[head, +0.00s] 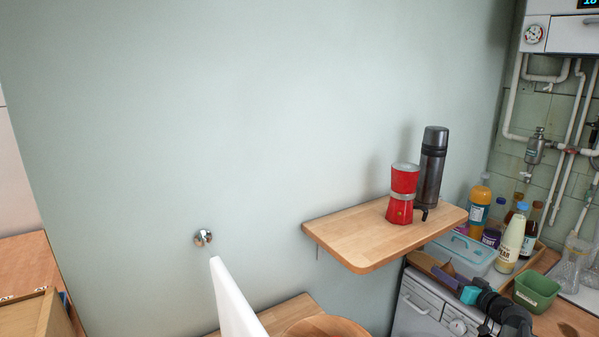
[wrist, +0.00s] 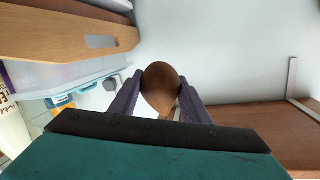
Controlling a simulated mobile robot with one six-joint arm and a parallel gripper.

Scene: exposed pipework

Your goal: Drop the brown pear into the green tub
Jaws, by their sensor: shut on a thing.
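The brown pear (wrist: 160,88) sits between the two purple fingers of my gripper (wrist: 160,100) in the wrist view, and the fingers are shut on it. In the head view my gripper (head: 443,275) is low at the right, just below the wooden shelf's right part; I cannot clearly make out the pear there. The green tub (head: 537,290) stands on the wooden worktop to the right of my gripper and apart from it in the picture. Its visible inside looks empty. The tub does not show in the wrist view.
A wall shelf (head: 360,232) holds a red moka pot (head: 402,195) and a dark flask (head: 431,165). A clear lidded box (head: 466,252) and several bottles, including a cream one (head: 511,240), stand behind the tub. Glass vessels (head: 570,262) stand at its right.

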